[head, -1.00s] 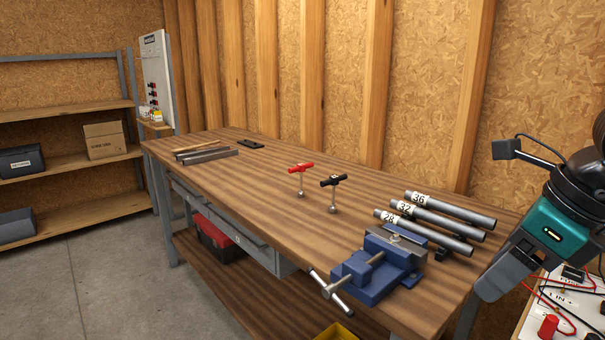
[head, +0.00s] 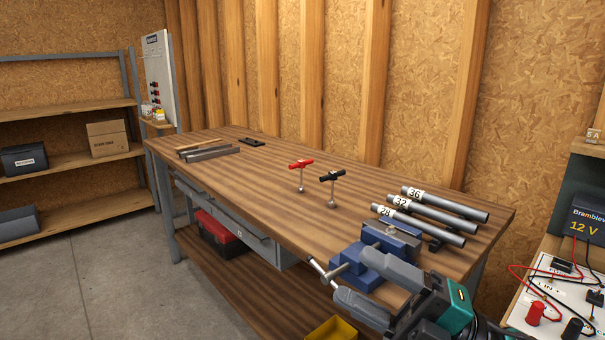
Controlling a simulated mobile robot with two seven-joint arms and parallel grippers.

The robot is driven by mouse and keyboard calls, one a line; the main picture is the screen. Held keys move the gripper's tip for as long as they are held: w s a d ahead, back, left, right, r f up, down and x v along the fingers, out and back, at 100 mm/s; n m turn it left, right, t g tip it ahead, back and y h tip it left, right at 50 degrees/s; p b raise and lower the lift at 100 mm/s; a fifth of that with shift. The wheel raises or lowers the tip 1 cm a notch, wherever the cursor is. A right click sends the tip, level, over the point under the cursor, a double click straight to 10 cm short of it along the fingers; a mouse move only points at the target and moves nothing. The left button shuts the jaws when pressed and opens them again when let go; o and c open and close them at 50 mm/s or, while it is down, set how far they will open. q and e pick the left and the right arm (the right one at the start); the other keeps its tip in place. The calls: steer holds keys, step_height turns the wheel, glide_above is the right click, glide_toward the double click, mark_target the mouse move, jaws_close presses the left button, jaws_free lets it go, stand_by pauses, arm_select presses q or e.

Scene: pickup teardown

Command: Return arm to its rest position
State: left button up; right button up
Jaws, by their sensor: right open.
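My right gripper (head: 376,288) is low at the front right of the head view, in front of the workbench (head: 240,185). Its two grey fingers are spread apart, with nothing seen between them. The gripper overlaps the lower right part of the blue vise (head: 352,266) in the picture; I cannot tell whether they touch. The teal-sided gripper body is at the bottom edge, and the rest of the arm is mostly out of frame. My left gripper is not in view.
Tubes marked 28, 32 and 36 (head: 455,208) lie behind the vise. Red (head: 301,164) and black (head: 332,176) T-handles stand mid-bench. A wired board (head: 560,300) and a 12 V box (head: 588,222) are at right. A yellow bin (head: 335,330) is below the bench. The bench's left half is mostly clear.

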steer(key=w+d+f+m+t+h, duration=0.25)
steer(key=f+m+t+h, duration=0.4)
steer(key=m, duration=0.35)
steer(key=w+d+f+m+t+h, duration=0.1)
steer(key=d+f+m+t+h, duration=0.4)
steer(key=f+m, duration=0.4)
steer(key=s+d+f+m+g+h, duration=0.1)
steer(key=s+f+m+g+h, duration=0.3)
steer(key=f, duration=0.6)
steer(key=s+d+f+m+g+h, duration=0.1)
steer(key=s+f+m+g+h, duration=0.3)
steer(key=s+f, duration=0.5)
steer(key=shift+f+m, duration=0.75)
steer(key=shift+m, duration=0.25)
